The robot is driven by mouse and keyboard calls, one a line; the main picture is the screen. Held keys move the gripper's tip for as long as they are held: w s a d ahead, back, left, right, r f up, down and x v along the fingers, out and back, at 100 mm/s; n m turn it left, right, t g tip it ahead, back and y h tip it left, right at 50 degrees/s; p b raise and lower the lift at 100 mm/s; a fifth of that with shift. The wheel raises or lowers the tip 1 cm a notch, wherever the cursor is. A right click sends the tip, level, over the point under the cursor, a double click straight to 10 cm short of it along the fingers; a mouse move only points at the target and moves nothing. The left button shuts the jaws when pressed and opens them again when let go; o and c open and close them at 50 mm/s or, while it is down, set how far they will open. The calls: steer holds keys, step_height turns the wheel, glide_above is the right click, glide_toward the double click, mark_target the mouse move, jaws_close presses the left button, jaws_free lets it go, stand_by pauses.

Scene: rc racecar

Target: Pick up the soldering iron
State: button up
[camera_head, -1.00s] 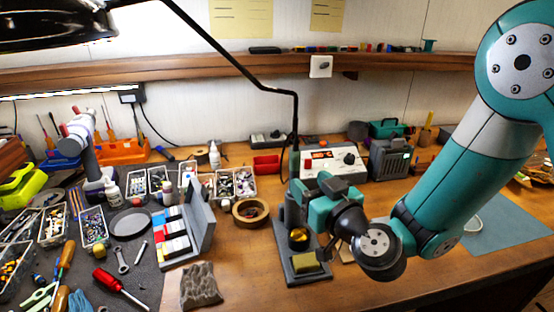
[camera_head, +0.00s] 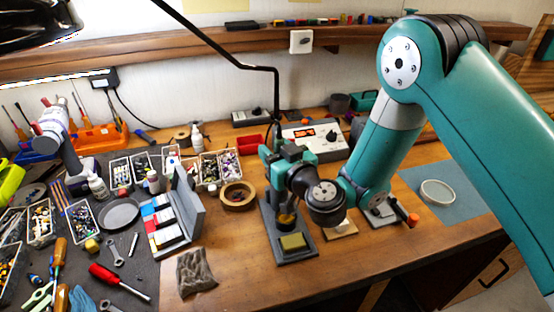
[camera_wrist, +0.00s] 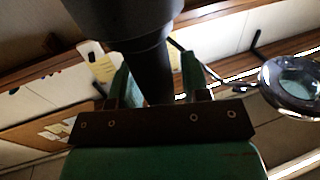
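The soldering stand (camera_head: 262,235) is a dark base on the wooden bench, with a yellow sponge (camera_head: 292,241) at its front and a brass-coloured round part behind it. No soldering iron shows clearly in the head view; the gripper and wrist cover the upper part of the stand. My green gripper (camera_head: 280,168) is at the top of the stand, in front of the white soldering station (camera_head: 312,136). In the wrist view its two green fingers (camera_wrist: 156,85) stand apart, with a dark tapered cylinder between them. I cannot tell whether that is the iron. Gaps show beside it.
A tape roll (camera_head: 237,196) and parts bins lie left of the stand. A grey rack with coloured blocks (camera_head: 165,228) is further left. The thin black lamp arm (camera_head: 277,95) comes down behind the gripper. A blue mat with a white dish (camera_head: 437,192) lies to the right.

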steer(key=c, duration=0.7)
steer(key=shift+o, duration=0.2)
steer(key=shift+r, duration=0.1)
step_height(320, 180, up, 20)
steer(key=p, duration=2)
steer(key=shift+f, duration=0.2)
